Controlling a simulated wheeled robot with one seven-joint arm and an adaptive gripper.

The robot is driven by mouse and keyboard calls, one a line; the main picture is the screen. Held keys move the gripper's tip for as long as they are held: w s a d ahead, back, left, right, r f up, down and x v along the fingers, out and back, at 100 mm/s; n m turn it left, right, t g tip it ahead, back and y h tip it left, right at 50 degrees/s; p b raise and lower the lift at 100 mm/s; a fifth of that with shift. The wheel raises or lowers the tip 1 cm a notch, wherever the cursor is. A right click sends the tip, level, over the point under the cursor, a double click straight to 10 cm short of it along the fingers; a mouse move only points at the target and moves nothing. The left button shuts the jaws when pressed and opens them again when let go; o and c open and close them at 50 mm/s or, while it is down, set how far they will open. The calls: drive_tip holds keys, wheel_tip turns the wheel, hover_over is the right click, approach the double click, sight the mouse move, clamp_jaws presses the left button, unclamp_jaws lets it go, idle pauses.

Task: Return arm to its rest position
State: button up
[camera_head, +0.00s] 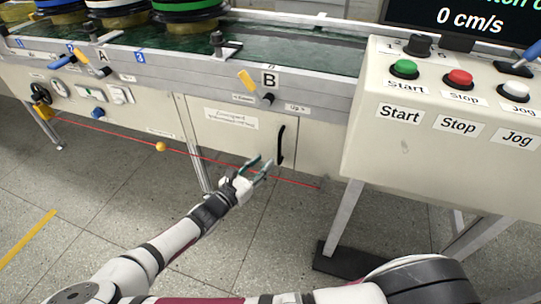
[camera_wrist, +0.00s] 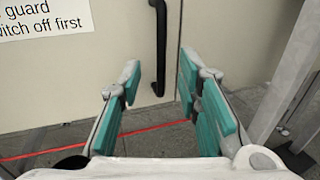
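My gripper (camera_head: 260,165) is open and empty in the head view, in front of the lower part of the conveyor's cabinet. Its two teal-padded fingers stand apart in the wrist view (camera_wrist: 162,95), with nothing between them but the floor and the cabinet door behind. My arm reaches up from the lower left of the head view to the gripper. A black door handle (camera_head: 281,145) is just beyond and right of the fingertips; it also shows in the wrist view (camera_wrist: 158,50). I cannot tell whether the fingers touch anything.
A control box (camera_head: 440,140) with Start, Stop and Jog buttons stands at right on metal legs. A red line or cord (camera_head: 200,156) with a yellow ball (camera_head: 160,147) crosses low in front. Grey floor (camera_head: 110,190) is open at left.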

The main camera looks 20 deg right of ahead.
drive_tip(key=shift+v, duration=0.95)
